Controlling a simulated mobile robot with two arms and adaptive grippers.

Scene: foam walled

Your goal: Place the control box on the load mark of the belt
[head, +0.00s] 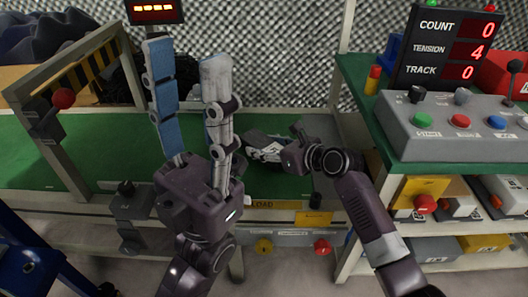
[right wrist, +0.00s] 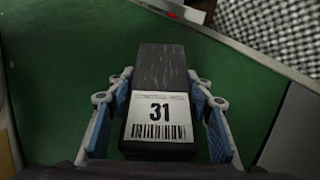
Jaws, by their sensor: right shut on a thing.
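In the right wrist view the control box (right wrist: 160,65) is a long dark box with a white label reading 31 and a barcode. My right gripper (right wrist: 160,108) is shut on it, with one blue-padded finger along each side. The green belt (right wrist: 60,50) is behind and around it. In the head view my right gripper (head: 263,148) is over the belt (head: 30,150), and the box is mostly hidden by it. A yellow LOAD strip (head: 270,204) is on the belt's front rail, just below that gripper. My left gripper (head: 187,52) is open and empty, fingers pointing up.
A grey console (head: 450,128) with coloured buttons stands on a green-topped shelf at right, under a display reading COUNT 0, TENSION 4, TRACK 0 (head: 446,45). A striped gate frame (head: 75,75) spans the belt at left. The belt's left part is clear.

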